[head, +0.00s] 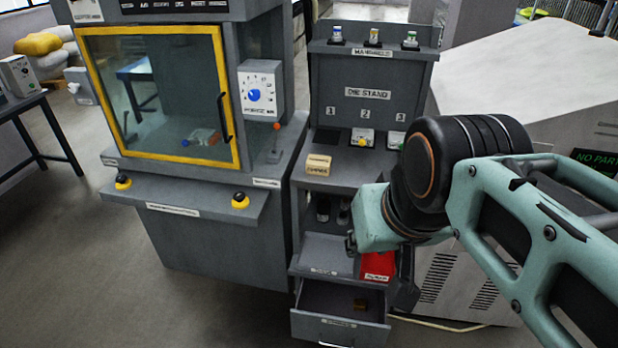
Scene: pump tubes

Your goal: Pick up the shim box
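A small tan box with a label, apparently the shim box (318,164), sits on the grey work surface of the die stand (345,180), near its left edge. The label is too small to read surely. It stands upright, with nothing touching it from above. My gripper (404,292) is the dark shape below my teal wrist, to the right of the box and lower in the picture, beside the open drawer. It is mostly hidden by my own arm, so its fingers cannot be made out.
Gauge-like blocks (362,138) stand behind the box. A yellow-framed press cabinet (160,100) is left. Open floor lies in front.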

